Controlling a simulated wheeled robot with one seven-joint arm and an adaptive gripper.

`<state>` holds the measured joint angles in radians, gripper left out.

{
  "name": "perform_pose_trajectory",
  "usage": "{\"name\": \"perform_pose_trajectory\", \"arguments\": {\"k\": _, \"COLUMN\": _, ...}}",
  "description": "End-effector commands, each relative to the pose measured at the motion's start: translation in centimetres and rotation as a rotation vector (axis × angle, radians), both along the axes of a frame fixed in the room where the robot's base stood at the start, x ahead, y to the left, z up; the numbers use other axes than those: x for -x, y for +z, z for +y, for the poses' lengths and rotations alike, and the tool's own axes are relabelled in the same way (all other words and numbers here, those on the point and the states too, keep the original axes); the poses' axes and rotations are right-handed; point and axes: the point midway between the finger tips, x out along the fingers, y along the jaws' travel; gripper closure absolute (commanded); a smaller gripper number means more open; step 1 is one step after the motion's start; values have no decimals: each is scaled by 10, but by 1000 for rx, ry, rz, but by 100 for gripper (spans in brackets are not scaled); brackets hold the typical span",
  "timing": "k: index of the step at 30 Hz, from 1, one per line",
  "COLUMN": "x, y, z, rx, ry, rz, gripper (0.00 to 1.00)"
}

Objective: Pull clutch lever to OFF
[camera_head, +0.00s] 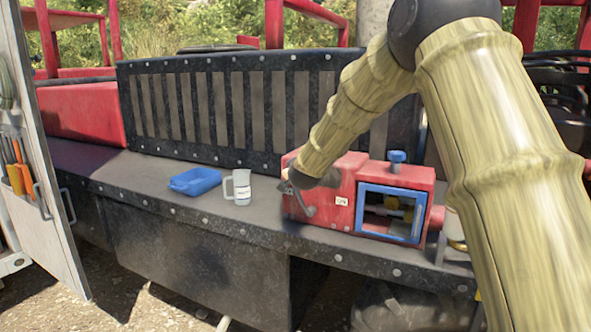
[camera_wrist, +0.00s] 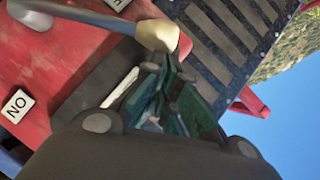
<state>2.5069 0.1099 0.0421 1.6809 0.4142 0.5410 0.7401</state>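The clutch lever is a grey arm with a pale knob (camera_wrist: 160,36) in the wrist view, standing out from a red machine housing. In the head view, a curved grey handle (camera_head: 303,205) shows at the left end of the red machine (camera_head: 345,190); my gripper (camera_head: 293,182) is beside it. In the wrist view my gripper (camera_wrist: 172,72) has its green-padded fingers drawn together at the tips, right next to the knob. I see nothing held between them. An ON label (camera_wrist: 17,105) is on the housing, and a second label (camera_wrist: 117,4) is cut off at the top edge.
The machine has a blue-framed window (camera_head: 392,213) and a blue knob (camera_head: 397,158) on top. A slatted black panel (camera_head: 230,98) rises behind.

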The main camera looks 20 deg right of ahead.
Motion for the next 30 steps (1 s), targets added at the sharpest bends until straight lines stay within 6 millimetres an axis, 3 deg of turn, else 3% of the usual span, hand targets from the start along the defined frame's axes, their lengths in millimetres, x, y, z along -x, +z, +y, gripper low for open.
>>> {"name": "perform_pose_trajectory", "arguments": {"k": 7, "x": 0, "y": 0, "z": 6, "rx": -2, "ry": 8, "rz": 3, "gripper": 100}}
{"name": "perform_pose_trajectory", "arguments": {"k": 14, "x": 12, "y": 17, "z": -7, "rx": -5, "ry": 6, "rz": 0, "gripper": 100}}
{"name": "perform_pose_trajectory", "arguments": {"k": 17, "x": 20, "y": 28, "z": -17, "rx": -5, "ry": 5, "rz": -2, "gripper": 100}}
{"name": "perform_pose_trajectory", "arguments": {"k": 30, "x": 70, "y": 45, "z": 4, "rx": -2, "ry": 11, "rz": -3, "gripper": 100}}
